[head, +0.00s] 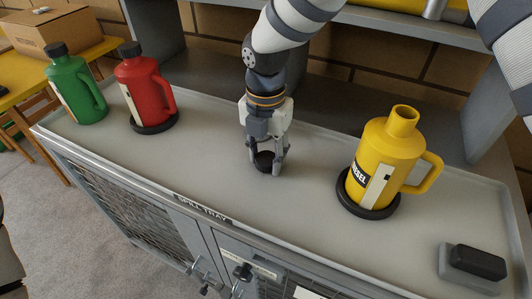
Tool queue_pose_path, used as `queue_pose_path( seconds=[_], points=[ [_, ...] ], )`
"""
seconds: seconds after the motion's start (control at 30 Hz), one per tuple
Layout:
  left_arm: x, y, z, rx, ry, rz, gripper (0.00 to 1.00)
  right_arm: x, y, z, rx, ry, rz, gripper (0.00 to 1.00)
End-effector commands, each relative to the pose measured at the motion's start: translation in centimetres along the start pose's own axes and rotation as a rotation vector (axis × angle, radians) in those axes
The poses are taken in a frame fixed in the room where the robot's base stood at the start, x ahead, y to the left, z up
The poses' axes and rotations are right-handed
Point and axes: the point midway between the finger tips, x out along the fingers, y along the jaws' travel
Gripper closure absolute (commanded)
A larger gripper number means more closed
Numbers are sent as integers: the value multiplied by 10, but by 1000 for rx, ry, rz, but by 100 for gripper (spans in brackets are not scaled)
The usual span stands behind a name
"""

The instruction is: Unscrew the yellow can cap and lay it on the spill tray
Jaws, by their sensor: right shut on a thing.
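The yellow can (386,158) stands upright in a black ring base on the right part of the spill tray (200,150). Its neck is open, with no cap on it. My right gripper (267,166) is left of the can, pointing down, with its fingers shut on a black cap (265,161). The cap is at the tray surface or very close above it; I cannot tell if it touches. The tray is the wide grey top with a raised rim and a "SPILL TRAY" label on its front edge. My left gripper is out of view.
A green can (77,90) and a red can (144,88), both with black caps, stand at the tray's left end. A black block (478,262) lies on a grey pad at the front right. A cardboard box (56,32) sits on a yellow table. The tray around my gripper is clear.

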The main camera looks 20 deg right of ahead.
Motion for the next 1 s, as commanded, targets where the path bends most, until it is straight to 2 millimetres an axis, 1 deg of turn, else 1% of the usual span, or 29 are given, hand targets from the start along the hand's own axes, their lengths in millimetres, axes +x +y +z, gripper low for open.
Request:
queue_pose_path(
  seconds=[0.07,0.1,0.13,0.17,0.43,0.5,0.57,0.8,0.9,1.0],
  points=[
    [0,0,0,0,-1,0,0,3,0,0,0,2,-1,96],
    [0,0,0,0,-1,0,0,3,0,0,0,1,-1,54],
    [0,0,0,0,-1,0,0,3,0,0,0,1,-1,47],
    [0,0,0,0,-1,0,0,2,0,0,0,1,-1,43],
    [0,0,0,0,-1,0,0,2,0,0,0,1,-1,43],
    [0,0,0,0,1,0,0,-4,0,0,0,-1,1,43],
    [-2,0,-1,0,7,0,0,-15,0,0,1,-1,3,43],
    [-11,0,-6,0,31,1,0,-82,1,1,1,-4,6,43],
    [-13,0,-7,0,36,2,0,-102,0,0,1,-1,3,43],
    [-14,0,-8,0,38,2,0,-116,0,0,1,-1,1,43]
  ],
)
